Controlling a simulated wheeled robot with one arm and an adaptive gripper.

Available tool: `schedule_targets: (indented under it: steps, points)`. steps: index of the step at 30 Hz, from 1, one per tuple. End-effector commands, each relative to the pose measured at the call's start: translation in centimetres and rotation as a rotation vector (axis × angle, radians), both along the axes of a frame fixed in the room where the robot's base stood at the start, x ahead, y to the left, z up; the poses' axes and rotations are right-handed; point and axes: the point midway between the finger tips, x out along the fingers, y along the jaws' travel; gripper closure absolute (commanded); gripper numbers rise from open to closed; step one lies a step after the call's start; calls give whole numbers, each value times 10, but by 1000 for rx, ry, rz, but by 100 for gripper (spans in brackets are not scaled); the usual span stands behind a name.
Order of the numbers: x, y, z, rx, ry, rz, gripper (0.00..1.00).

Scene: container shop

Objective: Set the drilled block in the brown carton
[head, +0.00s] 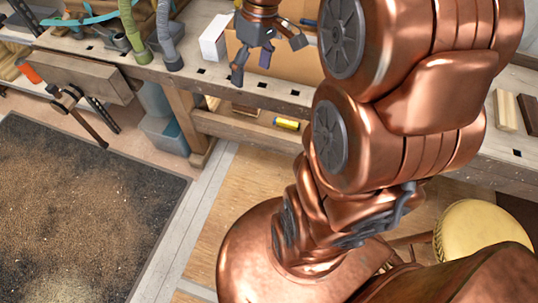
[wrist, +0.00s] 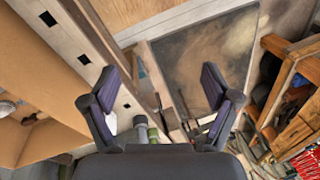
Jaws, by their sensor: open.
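The brown carton (head: 294,66) stands on the workbench, partly hidden behind my gripper and arm. My gripper (head: 268,62) is at the carton's near side in the head view, fingers spread. The wrist view shows it open (wrist: 160,78), with nothing between the fingers. A tan carton wall (wrist: 45,70) fills the left of that view. Small grey and dark items show beyond this wall, too unclear to name. I cannot make out the drilled block in either view.
A white box (head: 213,38) stands left of the carton. Green and grey hoses (head: 133,32) stand farther left on the workbench (head: 190,82). Wood strips (head: 505,111) lie at the right. A yellow stool (head: 480,230) and a dark mat (head: 80,215) are on the floor.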

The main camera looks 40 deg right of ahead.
Motion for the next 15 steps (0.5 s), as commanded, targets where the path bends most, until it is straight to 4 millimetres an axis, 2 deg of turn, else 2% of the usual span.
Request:
schedule_targets:
  steps: [1,6,10,15]
  points:
    - [-15,18,0,-15,19,-10,13]
    - [-68,58,-12,-71,95,-87,13]
    - [-109,78,-23,-125,136,-150,13]
    - [-153,89,-37,-186,164,-224,13]
